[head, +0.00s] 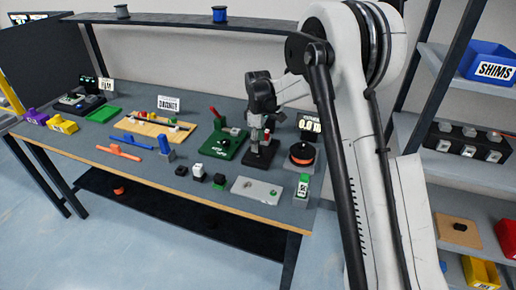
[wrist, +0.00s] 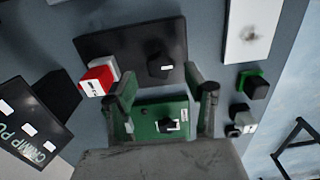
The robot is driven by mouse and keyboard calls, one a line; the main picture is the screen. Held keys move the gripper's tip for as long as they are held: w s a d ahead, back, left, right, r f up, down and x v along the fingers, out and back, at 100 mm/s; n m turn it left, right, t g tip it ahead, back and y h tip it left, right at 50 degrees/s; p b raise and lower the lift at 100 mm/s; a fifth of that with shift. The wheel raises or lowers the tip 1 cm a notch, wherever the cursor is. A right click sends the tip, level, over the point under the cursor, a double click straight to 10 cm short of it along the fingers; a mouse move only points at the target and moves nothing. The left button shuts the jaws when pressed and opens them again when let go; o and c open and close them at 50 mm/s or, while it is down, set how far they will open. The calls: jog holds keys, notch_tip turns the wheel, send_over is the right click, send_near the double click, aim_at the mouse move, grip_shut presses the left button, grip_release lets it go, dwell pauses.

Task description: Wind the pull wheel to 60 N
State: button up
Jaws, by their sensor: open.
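My gripper (head: 262,132) points down over a dark base plate (head: 260,155) on the workbench. In the wrist view its two fingers (wrist: 164,92) are spread apart with nothing between them. The dark plate (wrist: 130,45) there carries a black knob-like part (wrist: 160,66), possibly the pull wheel, and a red and white block (wrist: 98,79). The knob lies just beyond the fingertips in the picture. A force display (head: 310,125) behind and right of the plate appears to read 0.0 N. Its casing shows in the wrist view with the partial label "CRIMP PU" (wrist: 38,140).
A green fixture (head: 224,143) with a red lever stands left of the plate.

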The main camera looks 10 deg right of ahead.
jog(key=shift+f, duration=1.5)
jog(key=c, duration=1.1)
jog(key=shift+c, duration=0.2)
